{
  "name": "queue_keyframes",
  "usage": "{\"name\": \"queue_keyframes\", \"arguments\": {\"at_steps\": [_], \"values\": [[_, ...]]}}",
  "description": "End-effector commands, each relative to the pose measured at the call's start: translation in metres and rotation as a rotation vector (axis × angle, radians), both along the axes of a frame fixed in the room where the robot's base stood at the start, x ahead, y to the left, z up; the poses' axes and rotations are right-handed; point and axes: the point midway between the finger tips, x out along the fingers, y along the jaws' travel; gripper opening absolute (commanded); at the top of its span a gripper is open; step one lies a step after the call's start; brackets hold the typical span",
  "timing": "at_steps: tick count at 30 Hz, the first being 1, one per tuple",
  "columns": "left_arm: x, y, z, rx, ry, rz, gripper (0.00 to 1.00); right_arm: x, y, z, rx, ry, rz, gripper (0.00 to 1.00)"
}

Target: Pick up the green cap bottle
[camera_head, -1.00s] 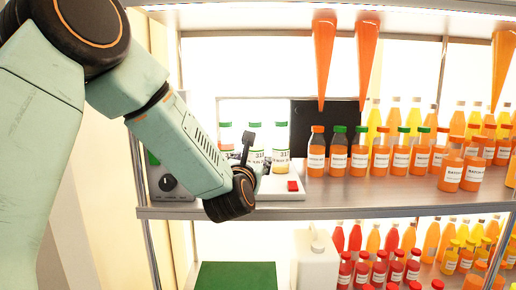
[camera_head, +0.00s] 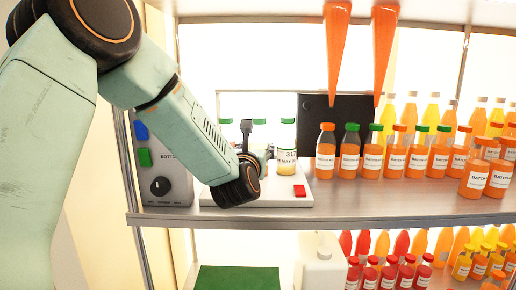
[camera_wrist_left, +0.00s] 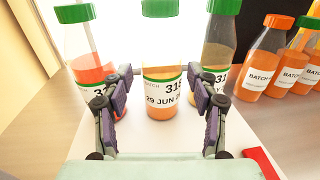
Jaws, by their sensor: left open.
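Three bottles with green caps stand in a row on a white stand (camera_head: 255,198) on the upper shelf. The wrist view shows a left bottle with red-orange liquid (camera_wrist_left: 88,70), a middle one with orange liquid (camera_wrist_left: 160,70) and a darker right one (camera_wrist_left: 217,60). My left gripper (camera_wrist_left: 162,84) is open, its fingers to either side of the middle bottle's label; I cannot tell whether they touch it. In the head view my left gripper (camera_head: 257,148) partly hides these bottles; the right bottle (camera_head: 287,155) shows clearest. My right gripper is not in view.
Orange bottles (camera_head: 395,160) with orange or green caps crowd the shelf to the right. A grey box with a knob (camera_head: 160,170) stands at the left. Orange cones (camera_head: 336,50) hang above. A red button (camera_head: 299,190) sits at the stand's right front.

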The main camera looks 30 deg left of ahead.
Motion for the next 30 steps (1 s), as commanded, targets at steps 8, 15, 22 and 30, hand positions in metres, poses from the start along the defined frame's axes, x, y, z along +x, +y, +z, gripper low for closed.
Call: {"name": "queue_keyframes", "arguments": {"at_steps": [8, 15, 22, 30], "values": [[0.029, 0.014, -0.001, 0.002, 0.001, 0.0, 0.59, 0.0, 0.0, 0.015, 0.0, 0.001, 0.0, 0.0], [0.051, 0.024, -0.002, 0.001, 0.0, 0.0, 0.59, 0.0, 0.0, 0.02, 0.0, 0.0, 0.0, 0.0], [0.054, 0.025, -0.003, 0.001, 0.0, -0.001, 0.59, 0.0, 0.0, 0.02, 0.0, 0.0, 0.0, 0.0], [0.054, 0.025, -0.003, 0.001, 0.001, -0.001, 0.41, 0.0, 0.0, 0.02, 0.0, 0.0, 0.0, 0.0]]}}
